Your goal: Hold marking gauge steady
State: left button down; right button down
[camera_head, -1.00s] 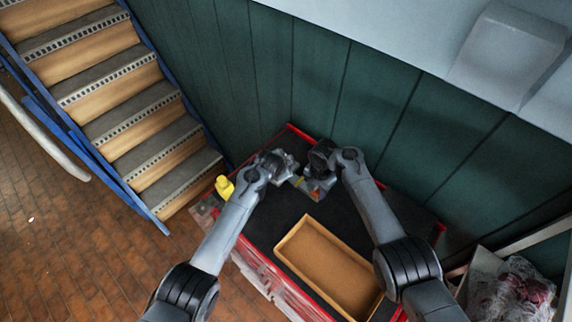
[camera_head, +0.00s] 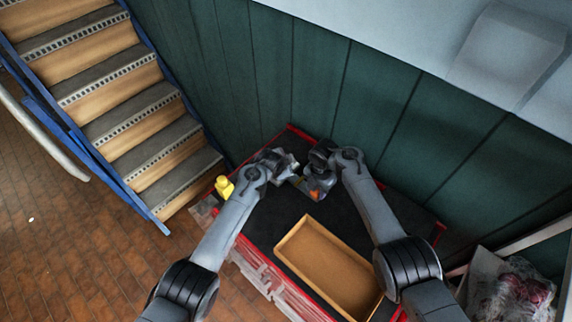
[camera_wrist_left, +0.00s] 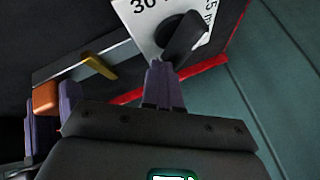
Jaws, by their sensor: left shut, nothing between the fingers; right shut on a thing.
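A black knob (camera_wrist_left: 184,40) stands on the plate. My right gripper (camera_head: 314,195) is shut on the gauge near the orange block, over the dark bench top; the exact grip is partly hidden. My left gripper (camera_wrist_left: 165,68) is shut and empty, its fingertips close to the knob. I cannot tell whether they touch it.
A shallow wooden tray (camera_head: 281,246) lies on the black top of the red bench (camera_head: 263,226), nearer me. A yellow object (camera_head: 224,187) stands at its left edge. A green wall (camera_head: 310,80) rises behind, and stairs (camera_head: 110,100) are at left.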

pick_arm(q)
jog(key=shift+w+d, duration=0.5)
jog(key=shift+w, duration=0.3)
dwell(4.5)
jog(key=shift+s+r, duration=0.1)
jog(key=shift+r, duration=0.15)
dwell(1.4)
jog(key=v, duration=1.1)
jog(key=shift+s+r, duration=0.2)
